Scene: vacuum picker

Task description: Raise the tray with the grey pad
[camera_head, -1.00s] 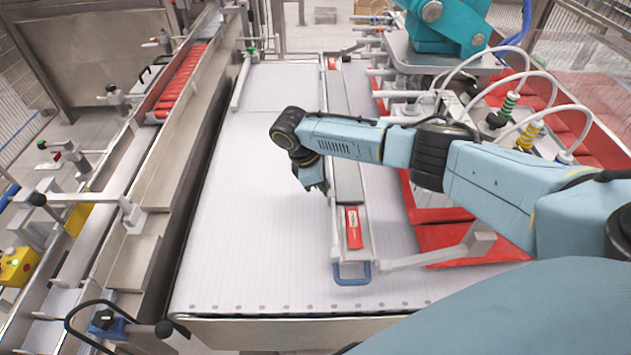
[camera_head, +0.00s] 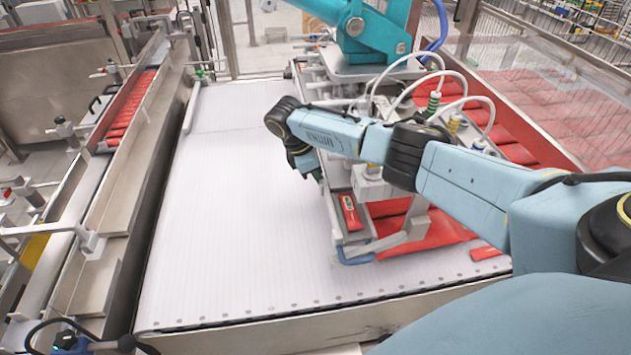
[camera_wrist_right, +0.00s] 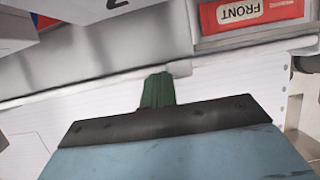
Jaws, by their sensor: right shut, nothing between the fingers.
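A long narrow metal tray (camera_head: 333,212) lies along the white belt, with a red pack (camera_head: 349,212) in its near end and a blue handle (camera_head: 355,258) at its front. Its farther part, where a grey surface showed earlier, is mostly hidden behind my right arm. My right gripper (camera_head: 313,174) points down beside the tray's left edge, shut and empty. In the right wrist view its green fingertips (camera_wrist_right: 158,88) are together, close to a pale rail edge; I cannot tell if they touch it. The red pack marked FRONT (camera_wrist_right: 255,12) shows at the top. My left gripper is out of view.
A teal picker machine (camera_head: 365,30) with white hoses stands behind my arm. Red packs fill the right side, and one loose red pack (camera_head: 487,253) lies near the belt's front right. The white belt (camera_head: 220,210) is clear left of my gripper. Metal rails border the left.

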